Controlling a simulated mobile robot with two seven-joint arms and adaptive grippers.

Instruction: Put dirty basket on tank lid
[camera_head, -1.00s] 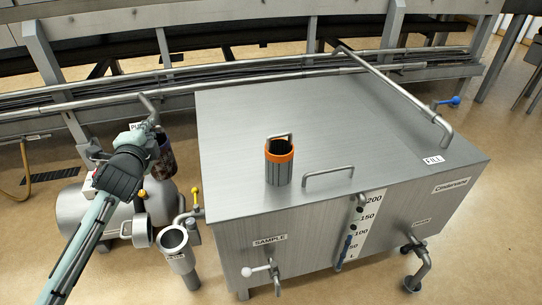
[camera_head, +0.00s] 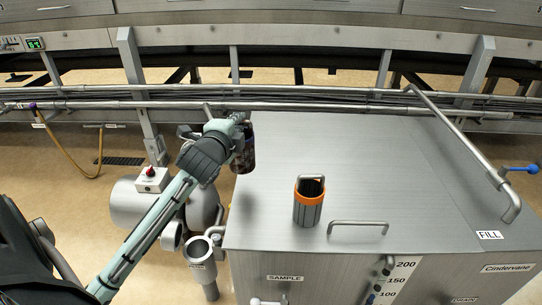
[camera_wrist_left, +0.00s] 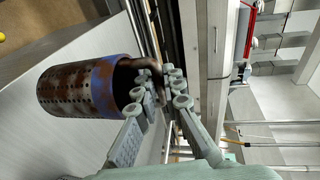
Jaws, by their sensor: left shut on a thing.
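The dirty basket (camera_head: 244,154) is a dark, rusty brown cylinder, partly behind my left arm at the lid's back left edge. In the left wrist view the dirty basket (camera_wrist_left: 75,88) shows small holes, brown stains and a blue band by its open rim. My left gripper (camera_head: 236,119) is shut on its handle; the fingers (camera_wrist_left: 164,88) also show in the wrist view. The basket hangs from the gripper; I cannot tell whether it touches the lid. The tank lid (camera_head: 400,175) is a flat grey metal top. My right gripper is not in view.
A second basket (camera_head: 308,208), grey with an orange band, stands upright on the lid near a low handle (camera_head: 357,224). Pipes (camera_head: 330,106) run behind the tank. A bent pipe (camera_head: 465,150) crosses the lid's right side. The lid's middle is clear.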

